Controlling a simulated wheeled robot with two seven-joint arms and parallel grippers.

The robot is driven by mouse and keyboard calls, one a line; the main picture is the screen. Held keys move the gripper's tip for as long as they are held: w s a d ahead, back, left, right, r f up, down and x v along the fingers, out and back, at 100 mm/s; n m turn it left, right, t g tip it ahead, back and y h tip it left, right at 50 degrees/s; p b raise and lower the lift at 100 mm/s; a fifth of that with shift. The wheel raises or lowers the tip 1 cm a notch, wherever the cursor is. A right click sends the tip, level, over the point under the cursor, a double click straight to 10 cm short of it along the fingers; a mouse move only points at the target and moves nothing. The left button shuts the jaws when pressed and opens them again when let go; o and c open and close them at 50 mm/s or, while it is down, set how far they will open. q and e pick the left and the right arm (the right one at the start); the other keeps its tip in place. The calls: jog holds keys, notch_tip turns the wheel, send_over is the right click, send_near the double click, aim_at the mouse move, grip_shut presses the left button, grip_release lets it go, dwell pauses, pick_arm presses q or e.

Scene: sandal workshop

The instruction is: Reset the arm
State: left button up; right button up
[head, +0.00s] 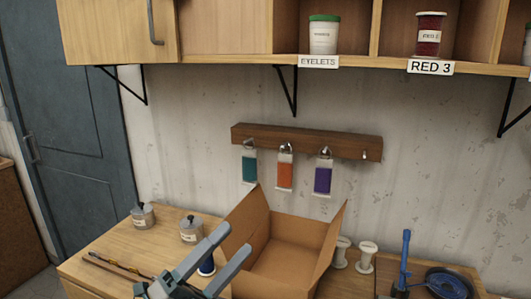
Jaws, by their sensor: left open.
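My left gripper (232,241) comes in from the bottom of the head view, left of centre. Its two grey fingers are apart, so it is open. A dark blue item (207,266) shows between the fingers; it looks like it stands on the bench behind them, but I cannot tell its distance. My right gripper is not in view.
An open cardboard box (285,262) stands right of the fingers on the wooden bench (95,262). Two lidded pots (143,216) (191,230), white spools (366,254) and a blue tool (405,262) are around it. A hook rail (300,140) and shelf (215,58) are above.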

pick_arm(q)
jog(key=w+a+f+n+t+y, duration=0.2)
jog(key=a+f+n+t+y, duration=0.3)
jog(key=a+f+n+y, duration=0.95)
jog(key=s+a+f+n+g+y, duration=0.3)
jog(key=s+f+n+g+y, duration=0.25)
jog(key=f+n, duration=0.4)
jog(key=s+d+f+n+g+h, duration=0.1)
jog(key=s+f+g, duration=0.5)
jog(key=s+f, duration=0.5)
jog(key=s+d+f+n+g+h, duration=0.15)
jog(key=s+f+g, duration=0.55)
jog(key=s, duration=0.8)
jog(key=s+a+f+x, duration=0.1)
jog(key=s+x, duration=0.2)
jog(key=x, duration=1.1)
jog(key=s+a+x, duration=0.2)
jog(key=x, duration=1.3)
jog(key=s+a+f+g+y+b, duration=0.1)
jog(key=s+a+f, duration=0.2)
jog(key=s+f, duration=1.5)
jog(key=shift+s+a+f+b, duration=0.2)
jog(key=shift+s+f+b, duration=0.1)
jog(key=shift+s, duration=0.25)
jog(key=shift+r, duration=0.1)
